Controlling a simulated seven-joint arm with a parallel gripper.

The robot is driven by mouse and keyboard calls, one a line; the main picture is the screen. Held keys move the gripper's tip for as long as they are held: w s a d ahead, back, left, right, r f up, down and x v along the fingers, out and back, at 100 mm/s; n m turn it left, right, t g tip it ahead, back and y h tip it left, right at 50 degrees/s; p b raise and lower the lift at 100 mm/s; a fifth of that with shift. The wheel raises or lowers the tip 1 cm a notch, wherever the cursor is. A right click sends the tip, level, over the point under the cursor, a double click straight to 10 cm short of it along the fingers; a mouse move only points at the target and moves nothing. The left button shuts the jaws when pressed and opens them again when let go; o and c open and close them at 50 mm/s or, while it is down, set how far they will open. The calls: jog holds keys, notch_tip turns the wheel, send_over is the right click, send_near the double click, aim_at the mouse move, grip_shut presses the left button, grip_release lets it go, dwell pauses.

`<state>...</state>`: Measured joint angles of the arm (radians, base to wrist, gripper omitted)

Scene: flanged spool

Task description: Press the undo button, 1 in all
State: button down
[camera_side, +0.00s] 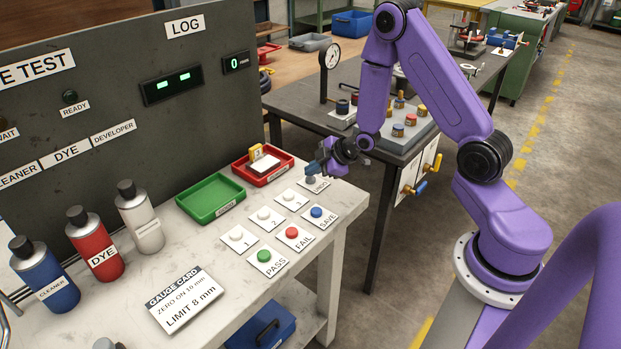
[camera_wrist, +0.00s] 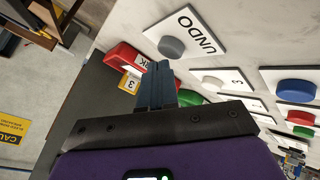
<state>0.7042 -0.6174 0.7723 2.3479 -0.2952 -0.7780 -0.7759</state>
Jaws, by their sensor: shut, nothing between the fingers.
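The undo button (camera_wrist: 172,47) is a round grey cap on a white plate labelled UNDO in the wrist view. In the side view the undo button (camera_side: 311,180) sits at the far right corner of the button group, its plate partly covered by my gripper. My gripper (camera_side: 316,171) is directly over or beside this button, pointing down. In the wrist view the dark blue fingers of my gripper (camera_wrist: 158,68) are together and empty, with their tips just below the grey cap in the picture. I cannot tell whether the tips touch the button.
Close by are the blue SAVE button (camera_side: 316,212), red FAIL button (camera_side: 292,233), green PASS button (camera_side: 264,256) and white numbered buttons (camera_side: 264,214). A red tray (camera_side: 262,167) and green tray (camera_side: 211,200) stand behind. A counter (camera_side: 236,63) reads 0.

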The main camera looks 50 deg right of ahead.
aim_at(313, 180)
jog(key=shift+r, duration=0.4)
jog(key=shift+r, duration=2.5)
jog(key=shift+a, duration=0.1)
